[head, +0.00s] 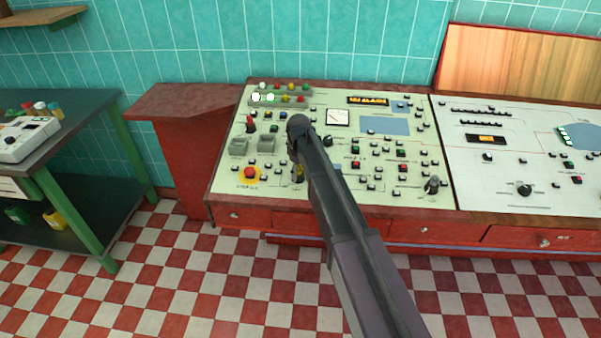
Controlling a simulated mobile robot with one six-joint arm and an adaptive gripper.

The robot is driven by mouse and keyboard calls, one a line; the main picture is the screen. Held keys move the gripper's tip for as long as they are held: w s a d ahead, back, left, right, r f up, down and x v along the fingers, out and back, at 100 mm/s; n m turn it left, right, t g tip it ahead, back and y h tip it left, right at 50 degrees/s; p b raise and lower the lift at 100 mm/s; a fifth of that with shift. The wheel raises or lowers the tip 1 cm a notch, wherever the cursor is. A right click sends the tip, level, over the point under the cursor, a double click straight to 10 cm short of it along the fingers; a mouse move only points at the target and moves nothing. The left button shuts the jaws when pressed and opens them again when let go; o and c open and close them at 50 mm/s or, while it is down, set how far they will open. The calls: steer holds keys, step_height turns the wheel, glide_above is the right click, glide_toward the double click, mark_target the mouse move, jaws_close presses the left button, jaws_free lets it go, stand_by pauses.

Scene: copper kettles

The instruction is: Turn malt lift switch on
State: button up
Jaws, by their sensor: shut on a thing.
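The left control panel (225,180) is pale, with many small buttons, lamps and switches. My arm reaches over it from the lower right. My gripper (298,174) is at the panel's left-centre, pointing down and mostly hidden behind my arm. It is shut on a small panel switch, which is largely covered. The labels are too small to read, so I cannot tell which switch is the malt lift one, or its position.
A red emergency-type button (249,174) on a yellow base is left of my gripper. A second white panel (500,195) adjoins at the right. A green-legged table (75,128) stands at the left. Checkered floor (150,275) lies open in front.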

steer(key=shift+a+m, duration=0.1)
steer(key=shift+m, duration=2.3)
steer(key=o, duration=1.2)
steer(key=shift+c, duration=0.2)
